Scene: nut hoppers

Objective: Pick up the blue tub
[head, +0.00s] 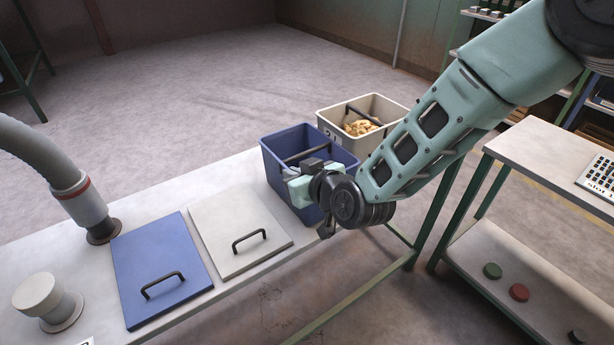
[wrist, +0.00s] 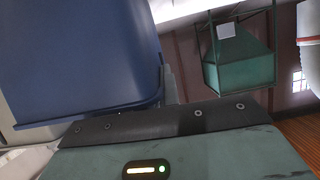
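The blue tub (head: 283,177) stands upright at the far end of the white bench, with a dark bar handle (head: 306,154) across its open top. My gripper (head: 308,167) is at the tub's near right side, by its rim and the handle, and my wrist hides part of that wall. In the wrist view the tub's blue wall (wrist: 85,55) fills the upper left, with a grey finger (wrist: 169,85) close beside its edge. The fingertips are mostly hidden, so I cannot tell whether they are open or closed on the tub.
A cream tub (head: 330,128) holding tan pieces stands just behind. A blue lid (head: 160,260) and a white lid (head: 225,220), both with black handles, lie on the bench (head: 100,285). A grey hose (head: 82,200) rises at left. A shelved table (head: 540,150) stands at right.

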